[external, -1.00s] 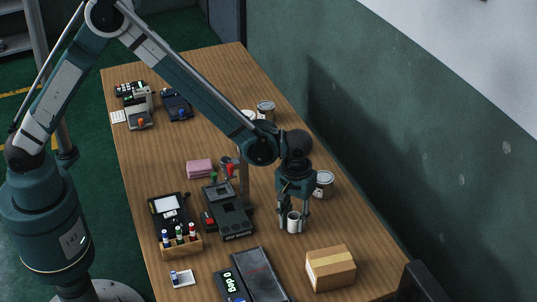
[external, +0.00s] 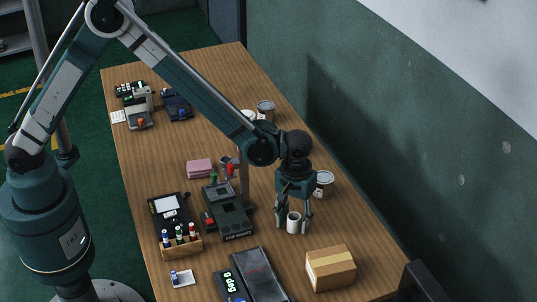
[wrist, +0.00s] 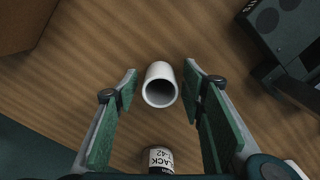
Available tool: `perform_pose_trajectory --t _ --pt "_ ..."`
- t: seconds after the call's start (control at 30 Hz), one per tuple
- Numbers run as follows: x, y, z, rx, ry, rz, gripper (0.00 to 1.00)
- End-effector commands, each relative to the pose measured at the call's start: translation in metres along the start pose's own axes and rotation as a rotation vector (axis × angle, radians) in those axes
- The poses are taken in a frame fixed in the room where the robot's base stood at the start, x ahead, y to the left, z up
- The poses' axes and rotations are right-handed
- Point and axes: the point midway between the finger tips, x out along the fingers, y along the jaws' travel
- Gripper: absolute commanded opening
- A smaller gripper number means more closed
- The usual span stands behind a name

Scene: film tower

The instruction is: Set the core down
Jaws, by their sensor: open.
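The core is a short white hollow cylinder (external: 293,223) standing upright on the wooden table in the external view. In the wrist view the core (wrist: 160,86) stands between my fingers, with its open end facing the camera. My gripper (external: 293,225) is above and around it, pointing down. In the wrist view my gripper (wrist: 161,80) is open, with green-lined fingers on both sides of the core and a visible gap on each side.
A cardboard box (external: 330,268) stands in front of the core. A dark device (external: 228,212) is to its left, and a can (external: 323,184) is behind it to the right. A long dark case (external: 260,275) lies at front left. Bare table surrounds the core.

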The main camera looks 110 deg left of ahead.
Motion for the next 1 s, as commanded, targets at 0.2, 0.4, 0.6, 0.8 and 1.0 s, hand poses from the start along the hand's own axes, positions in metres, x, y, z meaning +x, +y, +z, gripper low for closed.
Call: perform_pose_trajectory --t 0.2,0.4,0.6,0.8,1.0 --pt "-0.017 0.000 0.000 0.000 0.000 0.000 0.41" --pt "-0.046 0.000 0.000 0.000 0.000 0.000 0.41" --pt "-0.079 0.000 0.000 0.000 0.000 0.000 0.41" --pt "-0.106 0.000 0.000 0.000 0.000 0.000 0.41" --pt "-0.119 0.000 0.000 0.000 0.000 0.000 0.41"
